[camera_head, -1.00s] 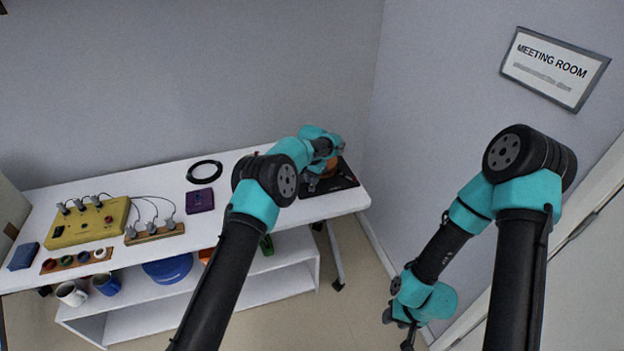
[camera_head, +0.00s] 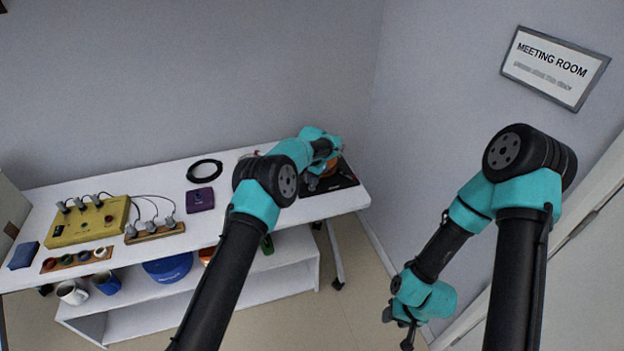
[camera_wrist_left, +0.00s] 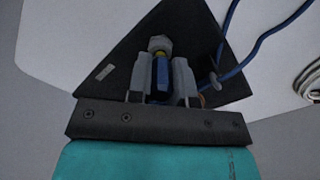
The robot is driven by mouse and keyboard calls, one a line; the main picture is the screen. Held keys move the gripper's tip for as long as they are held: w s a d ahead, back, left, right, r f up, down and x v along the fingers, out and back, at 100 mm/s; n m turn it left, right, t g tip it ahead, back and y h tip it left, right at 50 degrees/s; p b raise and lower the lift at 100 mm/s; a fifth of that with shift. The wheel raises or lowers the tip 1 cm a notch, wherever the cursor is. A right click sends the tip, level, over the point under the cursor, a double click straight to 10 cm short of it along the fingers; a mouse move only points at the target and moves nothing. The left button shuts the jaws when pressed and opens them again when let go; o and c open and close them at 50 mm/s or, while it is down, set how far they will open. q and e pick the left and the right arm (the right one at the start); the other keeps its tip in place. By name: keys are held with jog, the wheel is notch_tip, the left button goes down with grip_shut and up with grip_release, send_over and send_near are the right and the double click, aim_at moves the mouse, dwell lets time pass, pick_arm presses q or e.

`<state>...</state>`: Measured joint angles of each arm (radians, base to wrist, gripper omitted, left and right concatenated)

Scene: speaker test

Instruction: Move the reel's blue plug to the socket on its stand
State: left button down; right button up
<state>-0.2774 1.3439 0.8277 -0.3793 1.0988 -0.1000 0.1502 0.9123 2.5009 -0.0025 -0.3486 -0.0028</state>
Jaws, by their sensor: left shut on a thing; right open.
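My left gripper (camera_wrist_left: 160,85) is shut on the blue plug (camera_wrist_left: 161,72), which sits between its two fingers above a black board (camera_wrist_left: 115,72). A grey, round-ended piece (camera_wrist_left: 160,43) shows just beyond the plug; I cannot tell whether it is part of the plug or the socket. Blue cable (camera_wrist_left: 232,62) runs from the right of the gripper toward the top. In the head view the board (camera_head: 345,181) is at the table's right end, with an orange part, perhaps the reel (camera_head: 331,166), partly hidden by my left arm. My right gripper (camera_head: 408,334) is open and empty, off the table.
The white table (camera_head: 225,225) also holds a purple box (camera_head: 200,199), a black cable ring (camera_head: 204,170), a yellow panel (camera_head: 85,224) with plugs and a wooden strip (camera_head: 155,233) with plugs. Mugs and a blue container (camera_head: 168,268) are on the shelf below.

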pick_arm(q)
jog(key=shift+f, duration=0.5)
jog(key=c, duration=0.9)
grip_release()
jog(key=shift+c, duration=0.2)
jog(key=shift+r, duration=0.2)
jog(key=shift+r, duration=3.6)
